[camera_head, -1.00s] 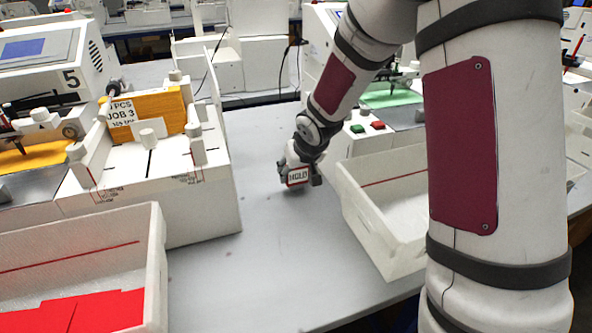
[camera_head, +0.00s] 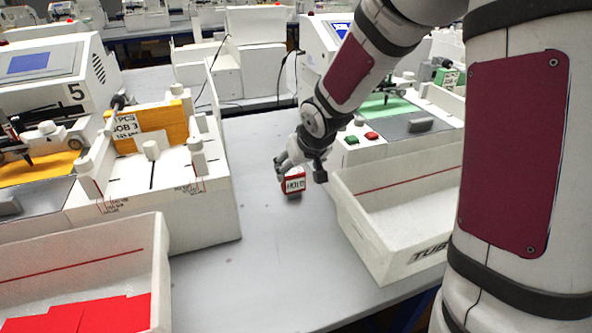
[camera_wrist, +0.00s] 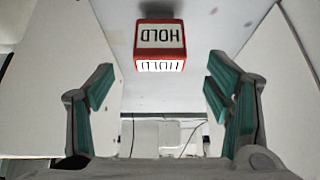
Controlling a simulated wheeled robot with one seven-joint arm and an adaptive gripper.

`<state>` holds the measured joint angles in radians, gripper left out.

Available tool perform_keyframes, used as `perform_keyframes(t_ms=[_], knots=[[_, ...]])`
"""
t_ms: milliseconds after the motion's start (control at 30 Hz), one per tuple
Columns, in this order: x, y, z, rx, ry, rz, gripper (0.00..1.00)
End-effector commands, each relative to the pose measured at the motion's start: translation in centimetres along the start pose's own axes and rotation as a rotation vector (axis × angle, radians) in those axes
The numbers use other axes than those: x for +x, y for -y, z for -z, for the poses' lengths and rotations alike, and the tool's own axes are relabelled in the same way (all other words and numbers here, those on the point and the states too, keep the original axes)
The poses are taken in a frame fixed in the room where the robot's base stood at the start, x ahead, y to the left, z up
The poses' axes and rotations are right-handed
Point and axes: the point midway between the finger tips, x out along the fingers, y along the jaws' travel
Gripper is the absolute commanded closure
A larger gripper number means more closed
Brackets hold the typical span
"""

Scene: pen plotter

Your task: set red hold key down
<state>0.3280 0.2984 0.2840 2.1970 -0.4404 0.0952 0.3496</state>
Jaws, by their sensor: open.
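The red hold key (camera_head: 292,184) is a small red block with white faces reading HOLD. It stands on the grey table between the left machine and the white bin on the right. My gripper (camera_head: 303,174) is open just above and beside it, with the fingers spread. In the wrist view the hold key (camera_wrist: 160,40) lies beyond the fingertips, centred between them and apart from both. The open fingers of my gripper (camera_wrist: 163,88) have green pads, and the space between them is empty.
A white bin (camera_head: 372,222) stands right of the key. A white bin with red sheets (camera_head: 150,255) is at front left. The machine numbered 5 (camera_head: 85,65) and its feeder with orange card (camera_head: 180,122) stand left. The table (camera_head: 255,255) in front of the key is clear.

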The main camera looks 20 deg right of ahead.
Motion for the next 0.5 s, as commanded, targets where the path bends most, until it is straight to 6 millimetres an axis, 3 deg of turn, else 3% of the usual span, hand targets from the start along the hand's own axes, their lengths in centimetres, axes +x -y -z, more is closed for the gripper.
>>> perform_keyframes(t_ms=[33, 200, 500], knots=[[-1.4, -0.1, 0.1, 0.002, -0.002, -0.002, 0.27], [-3.5, -0.1, 0.0, 0.001, 0.0, -0.001, 0.27], [-4.5, 0.0, -0.1, -0.002, 0.002, -0.005, 0.27]])
